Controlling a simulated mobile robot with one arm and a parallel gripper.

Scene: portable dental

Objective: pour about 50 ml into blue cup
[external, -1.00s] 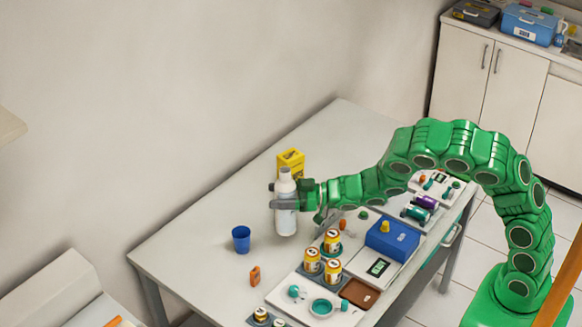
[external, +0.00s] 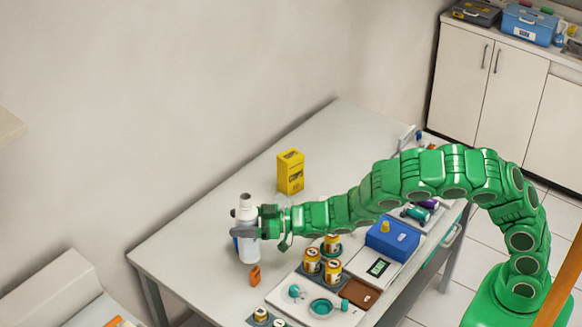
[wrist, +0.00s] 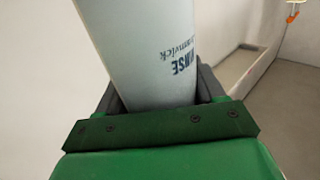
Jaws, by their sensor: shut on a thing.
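My gripper (external: 246,226) is shut around a white bottle (external: 248,250) at the left of the table. The bottle is upright or nearly so in the external view. In the wrist view the bottle (wrist: 140,50) fills the space between the jaws, with dark lettering including "RINSE" on its side. I cannot tell the gap between bottle and cup, or the liquid level.
A small orange object (external: 254,276) lies just in front of the bottle. A yellow box (external: 290,172) stands behind. Several labelled jars (external: 312,262), a blue box (external: 392,239) and a white tray (external: 300,308) lie to the right, under or beside my arm. The table's left part is bare.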

